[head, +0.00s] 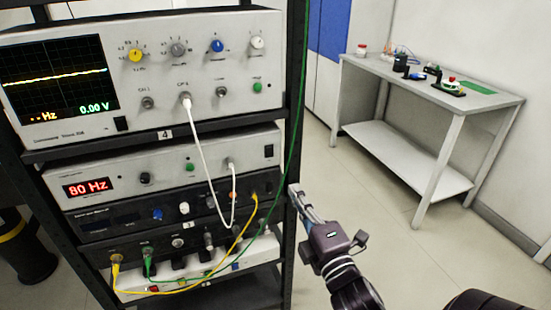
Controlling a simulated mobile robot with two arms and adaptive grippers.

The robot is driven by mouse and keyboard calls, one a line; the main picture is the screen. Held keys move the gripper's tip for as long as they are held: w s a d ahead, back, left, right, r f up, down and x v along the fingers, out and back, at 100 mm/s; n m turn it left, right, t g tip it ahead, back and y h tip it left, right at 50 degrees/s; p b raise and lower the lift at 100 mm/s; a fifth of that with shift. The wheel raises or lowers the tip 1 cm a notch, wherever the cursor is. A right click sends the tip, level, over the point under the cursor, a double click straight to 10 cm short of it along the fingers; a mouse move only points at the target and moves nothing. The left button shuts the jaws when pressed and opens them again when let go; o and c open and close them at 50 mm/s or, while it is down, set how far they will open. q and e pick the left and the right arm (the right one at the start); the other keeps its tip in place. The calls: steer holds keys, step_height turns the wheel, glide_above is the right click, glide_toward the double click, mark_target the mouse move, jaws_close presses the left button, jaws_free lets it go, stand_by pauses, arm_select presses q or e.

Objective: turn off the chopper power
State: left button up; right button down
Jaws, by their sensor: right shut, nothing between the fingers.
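The unit with the red 80 Hz display (87,187), which looks like the chopper controller, sits on the rack below the oscilloscope. Its display is lit. A small black rocker switch (268,151) is at the right end of its front panel; its position is too small to tell. My right gripper (294,192) is shut and empty. Its fingertips are by the rack's right front post, below and to the right of the switch. I cannot tell whether they touch the post. My left gripper is out of view.
The oscilloscope (200,100) above shows a yellow trace and 0.00 V. A white cable (204,150) and green and yellow cables (235,240) hang across the rack front. A dark unit (110,220) and a power strip sit lower. A side table (432,95) stands beyond clear floor.

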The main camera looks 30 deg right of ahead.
mark_target(271, 149)
steer(key=p+x, duration=0.3)
steer(key=x, duration=1.1)
steer(key=shift+a, duration=0.1)
steer(key=p, duration=0.2)
steer(key=r+p, duration=0.1)
steer(key=p, duration=0.1)
steer(key=shift+w+r+g, duration=0.1)
steer(key=shift+w+g, duration=0.2)
steer(key=shift+f, duration=0.4)
